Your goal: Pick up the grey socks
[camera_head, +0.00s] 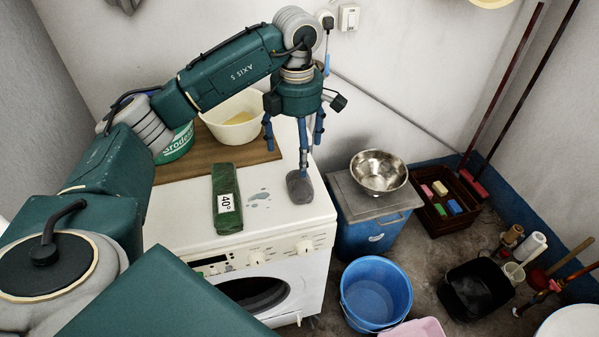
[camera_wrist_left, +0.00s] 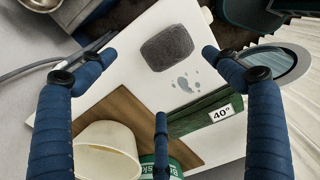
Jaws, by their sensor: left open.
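The grey socks (camera_head: 300,187) are a rolled dark grey bundle on the white top of the washing machine (camera_head: 180,206), near its right edge. My left gripper (camera_head: 297,143) points down above the bundle with its fingers spread and nothing between them. In the left wrist view the socks (camera_wrist_left: 167,48) lie beyond the open fingertips (camera_wrist_left: 160,75), apart from them as far as I can tell. My right gripper is not in view.
A green packet marked 40° (camera_head: 227,200) lies left of the socks, beside a small puddle. A cream bowl (camera_head: 233,118) and a green tub (camera_head: 176,143) stand on a brown board behind. A blue box with a steel bowl (camera_head: 379,171) stands at right.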

